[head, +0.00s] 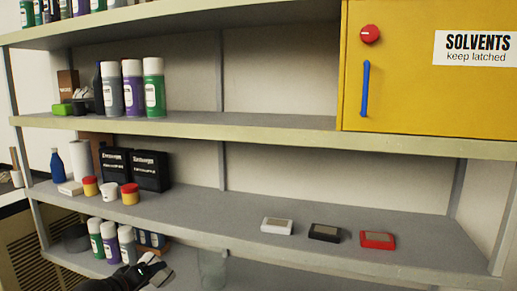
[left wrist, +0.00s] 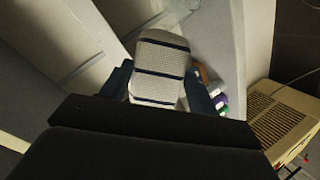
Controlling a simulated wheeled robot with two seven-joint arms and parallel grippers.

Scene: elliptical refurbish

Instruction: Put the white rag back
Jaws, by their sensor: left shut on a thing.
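My left gripper (head: 150,270) is at the lower left of the head view, in front of the lower shelf with the spray cans. It is shut on the white rag (left wrist: 160,68), which shows in the left wrist view as a white, woven, folded cloth with dark stripes. The rag sits between the two fingers (left wrist: 163,92). In the head view only a small pale part of the rag (head: 148,258) shows at the gripper. My right gripper is not in view.
Spray cans (head: 110,240) stand on the lower shelf beside my gripper, near a clear container (head: 213,268). A yellow solvents cabinet (head: 400,95) is upper right.

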